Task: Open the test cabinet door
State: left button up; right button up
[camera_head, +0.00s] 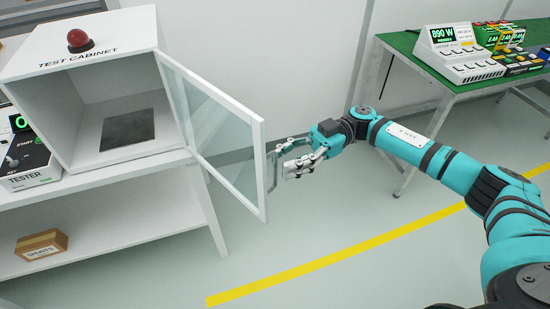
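The white test cabinet (112,32) stands on a white bench at the left, with a red dome on top. Its glass door (215,125) in a white frame is swung wide open to the right, and the inside shows. A grey bar handle (272,176) is on the door's outer side, near its free edge. My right gripper (289,158) is at the handle, with its fingers apart. I cannot tell whether a finger touches the handle. My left gripper is not in view.
A dark square plate (127,130) lies on the cabinet floor. A tester (24,160) stands left of the cabinet, and a cardboard box (41,245) is on the lower shelf. A green table (425,66) with devices is at the back right. The floor below the door is clear.

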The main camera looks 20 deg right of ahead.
jog(key=shift+x, duration=1.5)
jog(key=shift+c, duration=0.2)
grip_shut()
